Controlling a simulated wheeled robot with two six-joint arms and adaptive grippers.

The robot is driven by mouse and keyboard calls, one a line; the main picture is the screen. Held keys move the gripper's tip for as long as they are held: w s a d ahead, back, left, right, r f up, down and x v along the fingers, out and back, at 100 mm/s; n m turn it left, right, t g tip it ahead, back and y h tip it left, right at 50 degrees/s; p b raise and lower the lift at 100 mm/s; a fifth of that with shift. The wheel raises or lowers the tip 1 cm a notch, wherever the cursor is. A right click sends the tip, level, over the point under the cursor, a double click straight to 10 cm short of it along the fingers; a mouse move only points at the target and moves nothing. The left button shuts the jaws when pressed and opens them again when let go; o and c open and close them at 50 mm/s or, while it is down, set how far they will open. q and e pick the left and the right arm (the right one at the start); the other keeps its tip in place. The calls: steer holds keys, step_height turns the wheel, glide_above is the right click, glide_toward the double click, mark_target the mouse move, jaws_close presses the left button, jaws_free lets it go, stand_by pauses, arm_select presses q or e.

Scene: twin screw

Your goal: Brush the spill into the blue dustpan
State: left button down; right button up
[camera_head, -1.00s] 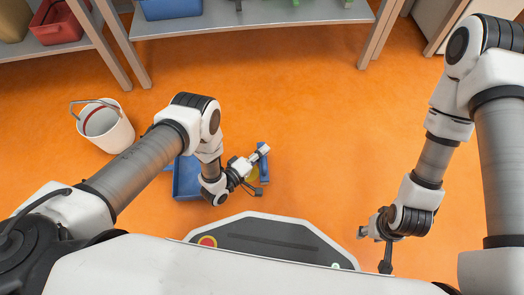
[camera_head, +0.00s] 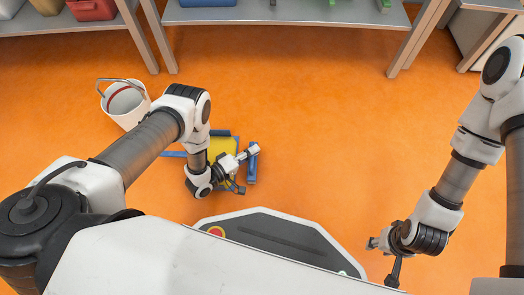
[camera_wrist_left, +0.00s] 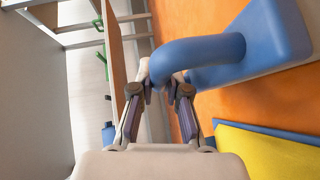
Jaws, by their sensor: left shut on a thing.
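My left gripper (camera_head: 253,150) is shut on the curved handle of the blue brush (camera_head: 252,168). The left wrist view shows the handle (camera_wrist_left: 200,52) between the fingers (camera_wrist_left: 162,86) and the brush's block at the upper right. The blue dustpan (camera_head: 226,132) lies on the floor left of the brush, partly hidden by my left arm.
A white bucket (camera_head: 124,104) stands on the floor left of the dustpan. Shelves (camera_head: 290,16) with bins run along the back. The orange floor (camera_head: 320,130) between the brush and my right arm is clear.

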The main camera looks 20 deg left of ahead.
arm_select(q)
steer(key=a, duration=0.2)
steer(key=s+a, duration=0.1)
steer(key=shift+a+r+p, duration=0.3)
steer(key=shift+a, duration=0.05)
steer(key=r+p, duration=0.1)
steer(key=r, duration=0.1)
steer(key=d+r+p, duration=0.1)
steer(key=r+p, duration=0.1)
steer(key=shift+w+r, duration=0.1)
steer(key=shift+w, duration=0.05)
stand_by(0.6)
